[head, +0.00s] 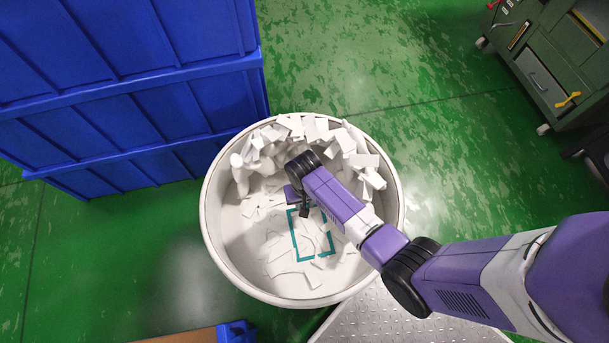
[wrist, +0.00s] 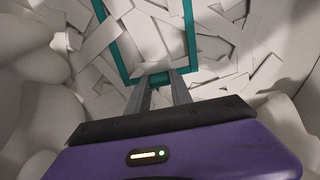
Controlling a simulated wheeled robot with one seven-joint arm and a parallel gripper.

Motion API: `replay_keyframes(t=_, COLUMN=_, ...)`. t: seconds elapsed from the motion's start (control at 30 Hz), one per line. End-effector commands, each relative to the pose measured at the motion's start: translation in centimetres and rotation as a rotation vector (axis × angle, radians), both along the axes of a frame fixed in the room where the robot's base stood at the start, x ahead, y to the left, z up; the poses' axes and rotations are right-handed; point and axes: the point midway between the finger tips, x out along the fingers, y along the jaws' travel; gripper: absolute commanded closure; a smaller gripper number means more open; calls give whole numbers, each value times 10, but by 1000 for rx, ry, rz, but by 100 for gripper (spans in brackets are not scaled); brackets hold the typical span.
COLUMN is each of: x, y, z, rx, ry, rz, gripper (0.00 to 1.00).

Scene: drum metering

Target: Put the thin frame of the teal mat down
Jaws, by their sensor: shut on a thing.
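The thin teal frame (head: 294,240) is an open rectangular outline inside the white drum (head: 204,222). In the head view my arm covers part of its upper right. My gripper (head: 303,209) reaches down into the drum at the frame's upper end. In the wrist view the frame (wrist: 191,38) stretches away from my gripper (wrist: 160,80), whose fingers are shut on its near side. White scraps show through the frame's opening. I cannot tell whether the frame touches the scraps or hangs just above them.
Flat white scraps (head: 277,250) cover the drum floor, and larger white pieces (head: 300,132) are heaped along its far wall. Stacked blue crates (head: 150,120) stand at the left. A green tool cabinet (head: 545,75) stands at the upper right. A metal plate (head: 400,320) lies in front.

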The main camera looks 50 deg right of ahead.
Motion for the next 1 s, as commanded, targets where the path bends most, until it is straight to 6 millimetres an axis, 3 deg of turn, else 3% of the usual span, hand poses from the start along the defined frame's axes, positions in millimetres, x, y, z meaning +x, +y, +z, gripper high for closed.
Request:
replay_keyframes(t=0.17, x=0, y=0, z=-3, rx=1, ry=1, rz=0, gripper=100)
replay_keyframes(t=0.2, x=0, y=0, z=-3, rx=1, ry=1, rz=0, gripper=70)
replay_keyframes(t=0.3, x=0, y=0, z=-3, rx=1, ry=1, rz=0, gripper=52)
replay_keyframes(t=0.73, x=0, y=0, z=6, rx=0, ry=0, rz=0, gripper=52)
replay_keyframes(t=1.0, x=0, y=0, z=58, rx=0, ry=-1, rz=1, gripper=52)
